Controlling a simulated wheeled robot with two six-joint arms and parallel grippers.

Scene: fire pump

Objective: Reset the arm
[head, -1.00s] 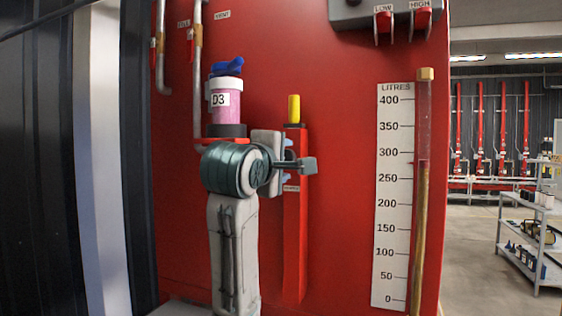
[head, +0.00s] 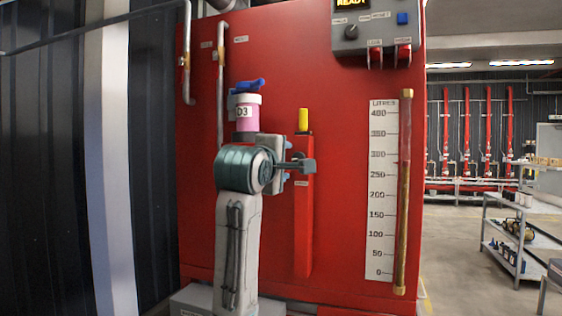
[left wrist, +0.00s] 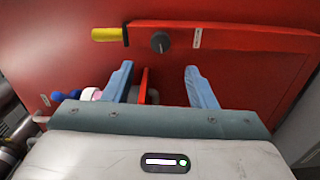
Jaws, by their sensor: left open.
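My left arm rises in front of the red panel (head: 345,80) in the head view. Its left gripper (head: 285,165) is beside the red lever bar (head: 303,225) with a yellow grip (head: 303,120), which stands upright. In the left wrist view the open blue fingers of my left gripper (left wrist: 158,82) are apart, with nothing held between them. The lever bar (left wrist: 240,40) and its yellow grip (left wrist: 108,35) lie beyond the fingertips. A narrow red part shows between the fingers, farther back. My right gripper is not in view.
A litres scale (head: 381,200) and sight tube (head: 404,190) are at right. A grey control box (head: 375,30) is above. Open floor and a shelf cart (head: 505,240) lie farther right.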

